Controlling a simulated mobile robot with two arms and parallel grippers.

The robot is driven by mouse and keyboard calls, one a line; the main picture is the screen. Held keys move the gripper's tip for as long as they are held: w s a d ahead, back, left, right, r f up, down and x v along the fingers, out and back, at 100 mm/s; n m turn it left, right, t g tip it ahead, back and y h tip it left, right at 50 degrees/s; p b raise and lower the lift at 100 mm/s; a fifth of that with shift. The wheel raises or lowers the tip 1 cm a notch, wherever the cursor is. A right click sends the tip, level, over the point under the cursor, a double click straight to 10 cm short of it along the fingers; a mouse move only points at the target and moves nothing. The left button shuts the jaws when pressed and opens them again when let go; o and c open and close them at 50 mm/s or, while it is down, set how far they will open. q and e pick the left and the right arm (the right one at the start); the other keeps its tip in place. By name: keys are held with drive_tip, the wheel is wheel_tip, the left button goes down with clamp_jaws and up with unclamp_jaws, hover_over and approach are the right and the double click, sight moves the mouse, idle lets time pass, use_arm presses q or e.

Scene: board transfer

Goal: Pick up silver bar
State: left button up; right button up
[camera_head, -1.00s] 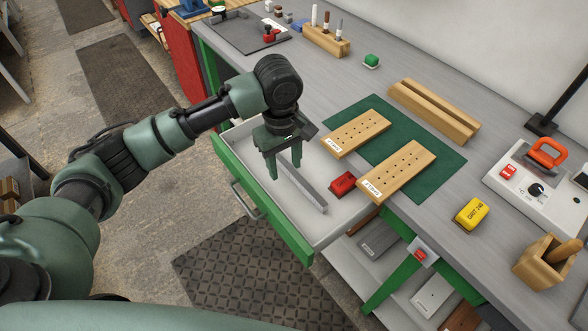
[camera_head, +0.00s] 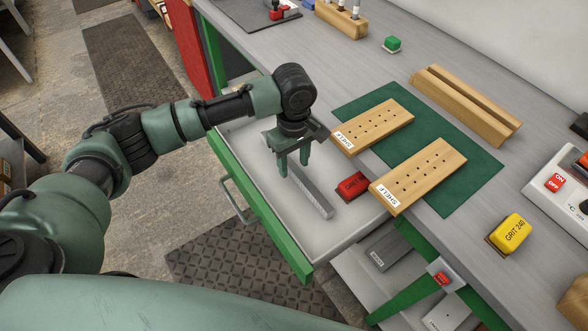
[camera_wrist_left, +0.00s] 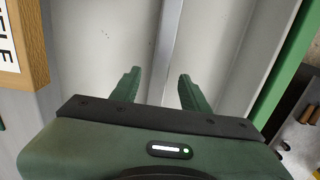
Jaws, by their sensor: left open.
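The silver bar (camera_head: 313,194) is a long grey bar lying in the open drawer (camera_head: 262,205), slanting from upper left to lower right. My left gripper (camera_head: 294,168) points down over the bar, with its two fingers apart and empty. In the left wrist view the bar (camera_wrist_left: 168,45) runs away between the fingertips (camera_wrist_left: 158,82), with room on both sides. I cannot tell how far the fingertips are above it. The gripper hides part of the bar in the head view. My right gripper is in neither view.
A red block (camera_head: 351,187) lies in the drawer right of the bar. Two drilled wooden boards (camera_head: 425,172) labelled SHELF lie on a green mat (camera_head: 462,180) on the bench above. A grooved wooden block (camera_head: 466,105) and a yellow GRIT 240 block (camera_head: 510,233) stand nearby.

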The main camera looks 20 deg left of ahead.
use_arm(q)
wheel_tip(320, 180, down, 2)
drive_tip(key=shift+w, duration=0.1)
drive_tip(key=shift+f, duration=0.15)
clamp_jaws()
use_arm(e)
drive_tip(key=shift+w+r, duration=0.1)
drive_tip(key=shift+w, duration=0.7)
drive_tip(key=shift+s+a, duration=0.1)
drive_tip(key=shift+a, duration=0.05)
